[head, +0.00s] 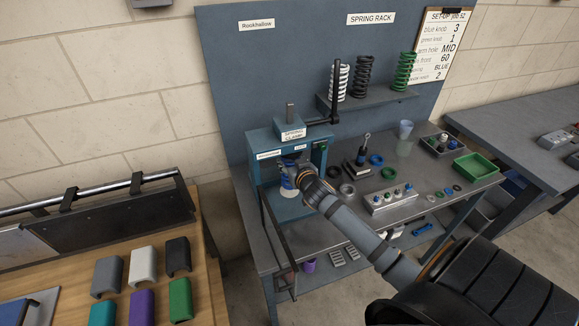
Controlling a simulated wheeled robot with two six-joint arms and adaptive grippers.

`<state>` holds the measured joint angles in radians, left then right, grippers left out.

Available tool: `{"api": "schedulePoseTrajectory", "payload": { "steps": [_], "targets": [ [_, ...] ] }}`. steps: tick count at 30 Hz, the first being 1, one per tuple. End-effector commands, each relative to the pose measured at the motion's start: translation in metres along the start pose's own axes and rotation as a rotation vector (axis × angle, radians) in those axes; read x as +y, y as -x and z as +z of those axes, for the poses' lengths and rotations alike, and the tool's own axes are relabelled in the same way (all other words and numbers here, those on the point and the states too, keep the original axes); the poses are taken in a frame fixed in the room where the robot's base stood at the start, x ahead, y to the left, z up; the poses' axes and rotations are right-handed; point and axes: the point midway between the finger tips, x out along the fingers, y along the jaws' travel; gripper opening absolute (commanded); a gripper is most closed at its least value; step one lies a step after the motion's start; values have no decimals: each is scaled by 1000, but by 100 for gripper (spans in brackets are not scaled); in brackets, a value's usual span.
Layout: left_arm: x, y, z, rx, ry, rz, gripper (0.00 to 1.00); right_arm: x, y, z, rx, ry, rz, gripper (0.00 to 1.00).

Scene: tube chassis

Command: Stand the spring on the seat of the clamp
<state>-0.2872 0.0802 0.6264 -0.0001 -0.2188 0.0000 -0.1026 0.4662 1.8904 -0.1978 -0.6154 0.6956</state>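The spring clamp (258,143) is a teal frame at the left end of the grey bench, with a labelled block on top and an open bay below. A small blue and white thing (287,189), possibly the spring, shows inside the bay above its teal floor (289,210). My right gripper (291,176) reaches into the bay from the right, at this blue thing. Its wrist hides the fingers, so I cannot tell whether they hold it or whether it touches the seat. My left gripper is not in view.
White (339,83), black (362,77) and green (404,71) springs stand on the rack shelf. Rings, a knob block (391,199), a grey tray (447,146) and a green tray (475,165) crowd the bench. A wire-sided door or guard (278,232) stands before the clamp.

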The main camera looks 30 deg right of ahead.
Motion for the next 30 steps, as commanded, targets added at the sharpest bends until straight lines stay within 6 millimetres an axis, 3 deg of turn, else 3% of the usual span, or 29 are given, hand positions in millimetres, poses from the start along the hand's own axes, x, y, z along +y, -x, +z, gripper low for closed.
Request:
{"api": "schedulePoseTrajectory", "payload": {
  "steps": [4,7,12,21,22,26,30],
  "targets": [
    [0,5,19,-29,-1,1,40,-1,-10,-6,3,-3,0,0],
    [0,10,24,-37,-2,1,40,-1,-13,16,-4,-1,0,0],
    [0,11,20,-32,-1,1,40,-1,-18,30,2,1,-1,0],
    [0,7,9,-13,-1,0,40,0,-19,34,2,1,0,0],
    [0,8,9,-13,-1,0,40,0,-19,34,0,1,0,52],
    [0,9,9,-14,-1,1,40,0,-19,34,0,1,0,70],
    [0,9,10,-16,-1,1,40,0,-19,34,0,1,0,72]
  ]
}}
